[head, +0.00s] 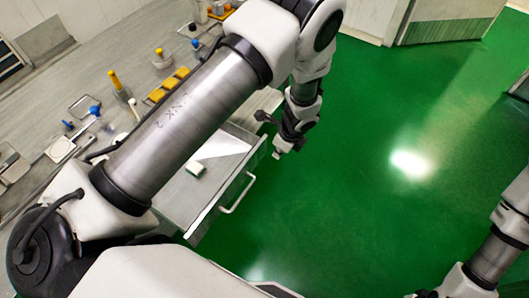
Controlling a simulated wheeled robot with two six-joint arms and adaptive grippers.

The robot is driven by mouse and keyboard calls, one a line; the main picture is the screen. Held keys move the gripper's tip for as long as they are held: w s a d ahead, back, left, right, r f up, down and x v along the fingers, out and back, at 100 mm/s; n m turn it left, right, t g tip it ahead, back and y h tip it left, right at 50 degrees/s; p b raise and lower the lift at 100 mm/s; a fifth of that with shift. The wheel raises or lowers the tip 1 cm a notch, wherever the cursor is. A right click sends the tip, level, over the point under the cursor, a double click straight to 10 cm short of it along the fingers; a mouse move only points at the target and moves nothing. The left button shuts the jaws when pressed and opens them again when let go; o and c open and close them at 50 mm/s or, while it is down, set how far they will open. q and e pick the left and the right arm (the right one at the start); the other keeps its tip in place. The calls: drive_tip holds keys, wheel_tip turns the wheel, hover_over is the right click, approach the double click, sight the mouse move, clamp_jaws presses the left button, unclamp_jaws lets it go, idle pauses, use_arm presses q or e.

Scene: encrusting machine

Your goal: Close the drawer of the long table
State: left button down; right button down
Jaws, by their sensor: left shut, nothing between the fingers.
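The drawer (178,208) of the long table (92,58) stands pulled out over the green floor. Its front carries a pale bar handle (240,194). A small whitish block (196,168) lies inside the drawer. My left gripper (277,154) is shut and empty, pointing down just beyond the far corner of the drawer front, with a small gap seeming to lie between them. My left arm crosses over the table and hides part of the drawer and tabletop. My right arm shows at the lower right edge, but its gripper is out of view.
The tabletop holds yellow blocks (168,84), a yellow-handled tool (117,84), blue-topped items (95,111) and trays (60,149). The green floor (380,200) to the right of the drawer is clear. A pale cabinet (450,22) stands at the back.

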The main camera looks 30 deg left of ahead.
sight(263, 155)
use_arm(q)
drive_tip(key=a+f, duration=0.2)
drive_tip(key=f, duration=0.1)
drive_tip(key=a+f, duration=0.3)
drive_tip(key=shift+w+a+f, duration=0.15)
drive_tip(key=shift+f, duration=0.1)
